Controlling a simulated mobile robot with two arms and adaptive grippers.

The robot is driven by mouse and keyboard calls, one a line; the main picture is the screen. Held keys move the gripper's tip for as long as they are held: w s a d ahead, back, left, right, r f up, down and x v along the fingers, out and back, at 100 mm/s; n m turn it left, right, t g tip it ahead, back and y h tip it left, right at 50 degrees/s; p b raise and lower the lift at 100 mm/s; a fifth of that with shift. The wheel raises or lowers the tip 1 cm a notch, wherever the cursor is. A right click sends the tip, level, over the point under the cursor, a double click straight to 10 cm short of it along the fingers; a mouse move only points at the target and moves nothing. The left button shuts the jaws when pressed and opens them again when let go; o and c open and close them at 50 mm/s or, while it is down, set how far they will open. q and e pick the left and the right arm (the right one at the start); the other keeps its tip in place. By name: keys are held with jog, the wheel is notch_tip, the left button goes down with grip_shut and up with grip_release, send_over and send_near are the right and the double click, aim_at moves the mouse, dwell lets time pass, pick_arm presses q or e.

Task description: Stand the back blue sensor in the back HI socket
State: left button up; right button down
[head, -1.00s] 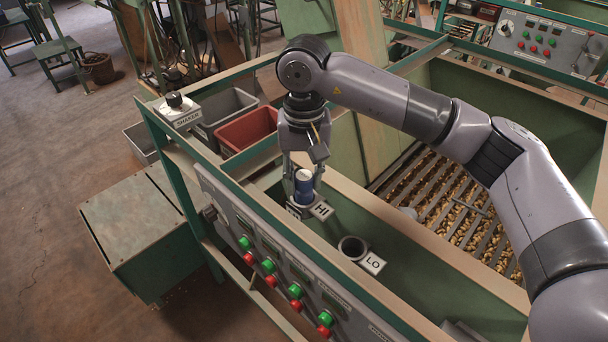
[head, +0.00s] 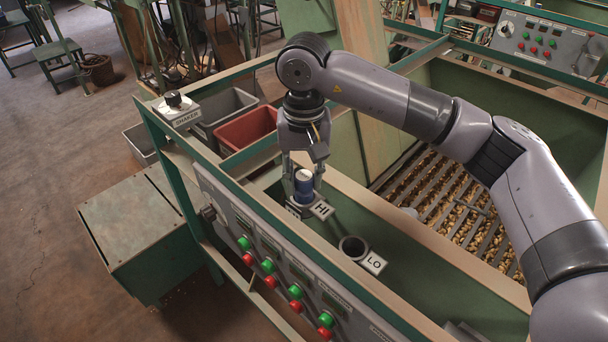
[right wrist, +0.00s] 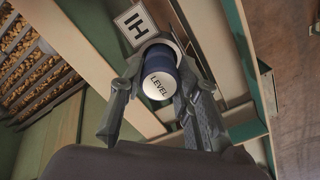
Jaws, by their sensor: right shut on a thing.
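The blue sensor (head: 304,183) has a pale top and stands upright at the socket beside the HI label (head: 321,210). In the right wrist view the sensor (right wrist: 159,80) shows the word LEVEL on its end, with the HI label (right wrist: 135,25) just beyond it. My right gripper (head: 303,190) points down with its fingers on both sides of the sensor, shut on it. The sensor's lower end is at the socket's pale rim (right wrist: 160,44); how deep it sits is hidden. My left gripper is not in view.
An open, empty-looking socket (head: 352,247) with a LO label (head: 374,262) lies nearer on the same ledge. A red bin (head: 247,130), a grey bin (head: 222,112) and a SHAKER box (head: 176,109) stand at the back left. Nuts lie on the slatted bed (head: 450,200) at right.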

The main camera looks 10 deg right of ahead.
jog(key=shift+f+b, duration=0.3)
jog(key=shift+f, duration=0.1)
jog(key=c, duration=1.5)
grip_release()
jog(key=shift+r, duration=0.1)
jog(key=shift+r+p, duration=2.6)
jog(key=shift+r, duration=2.85)
